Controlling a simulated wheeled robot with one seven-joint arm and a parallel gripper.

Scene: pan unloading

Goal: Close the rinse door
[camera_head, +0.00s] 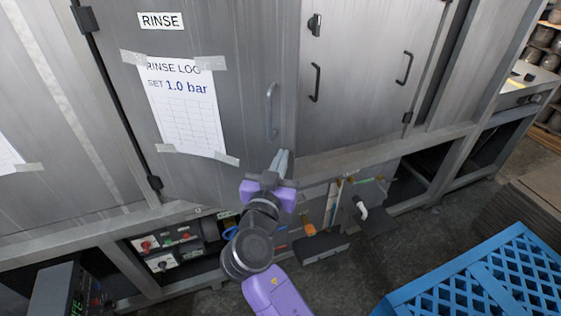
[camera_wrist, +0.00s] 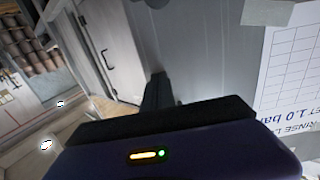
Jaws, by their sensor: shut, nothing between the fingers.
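The rinse door (camera_head: 212,130) is a grey metal panel with a RINSE label, a taped RINSE LOG sheet and a bar handle (camera_head: 271,110) near its right edge. Hinges show along its left edge. It appears to stand slightly out from the cabinet front at its right edge; the exact gap is hard to tell. My gripper (camera_head: 281,160) is shut and empty, below the handle at the door's lower right. The fingers are close to the door; I cannot tell if they touch. In the wrist view the door (camera_wrist: 215,60) fills the right side, with the dark fingers (camera_wrist: 157,92) beside it.
A neighbouring cabinet door (camera_head: 358,70) with two handles is to the right. A blue crate (camera_head: 470,275) stands on the floor at the lower right. Valves and a control panel (camera_head: 165,245) sit under the cabinet. Open floor lies between crate and cabinet.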

